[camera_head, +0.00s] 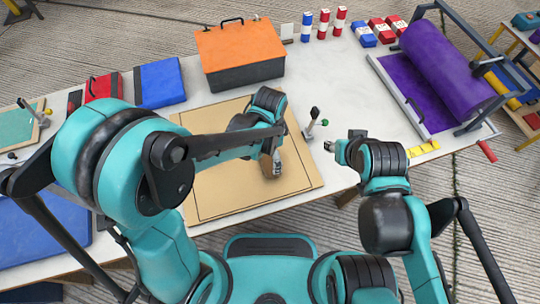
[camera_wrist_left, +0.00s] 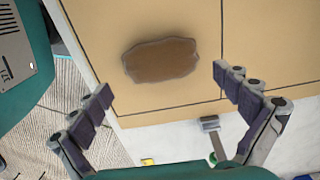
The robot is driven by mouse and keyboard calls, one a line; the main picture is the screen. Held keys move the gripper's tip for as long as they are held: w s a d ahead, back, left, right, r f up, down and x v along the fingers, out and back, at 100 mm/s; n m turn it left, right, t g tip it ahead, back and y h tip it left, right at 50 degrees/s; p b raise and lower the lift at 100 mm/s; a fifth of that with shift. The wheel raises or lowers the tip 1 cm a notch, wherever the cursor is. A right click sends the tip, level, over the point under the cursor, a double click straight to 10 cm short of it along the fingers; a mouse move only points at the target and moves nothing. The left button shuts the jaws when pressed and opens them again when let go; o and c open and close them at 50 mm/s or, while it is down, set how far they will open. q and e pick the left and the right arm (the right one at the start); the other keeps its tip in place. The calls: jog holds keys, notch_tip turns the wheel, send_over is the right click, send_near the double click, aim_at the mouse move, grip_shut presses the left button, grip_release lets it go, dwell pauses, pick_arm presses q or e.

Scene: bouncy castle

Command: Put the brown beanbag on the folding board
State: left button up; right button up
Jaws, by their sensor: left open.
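The brown beanbag (camera_wrist_left: 160,60) lies flat on the tan folding board (camera_wrist_left: 270,30) in the left wrist view, close to a dark line on the board. In the head view the board (camera_head: 215,195) lies on the white table, and my left arm and gripper largely hide the beanbag. My left gripper (camera_head: 275,165) is over the board. In the left wrist view its two fingers (camera_wrist_left: 163,80) are spread wide and empty, one toward each side of the beanbag, without visible contact. My right gripper (camera_head: 335,149) is beside the board's right side; its opening is unclear.
An orange-topped box (camera_head: 240,50) stands behind the board. A small lever stand (camera_head: 313,125) is right of the board. A purple roll (camera_head: 445,65) on a frame fills the table's right end. Red and blue blocks (camera_head: 385,30) stand at the back. White table (camera_head: 345,90) is clear between.

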aim_at(270, 160)
pick_arm(q)
notch_tip(270, 160, up, 7)
jog(key=p, duration=0.2)
jog(key=s+a+r+n+t, duration=0.2)
jog(key=a+r+n+t, duration=0.1)
jog(key=a+r+n, duration=0.2)
jog(key=s+a+r+n+t, duration=0.3)
jog(key=a+n, duration=0.6)
jog(key=a, duration=0.3)
jog(key=shift+s+a+r+t, duration=0.15)
jog(key=shift+a+r+t, duration=0.15)
jog(key=shift+r+t, duration=0.55)
jog(key=shift+r+g, duration=0.2)
jog(key=shift+g, duration=0.05)
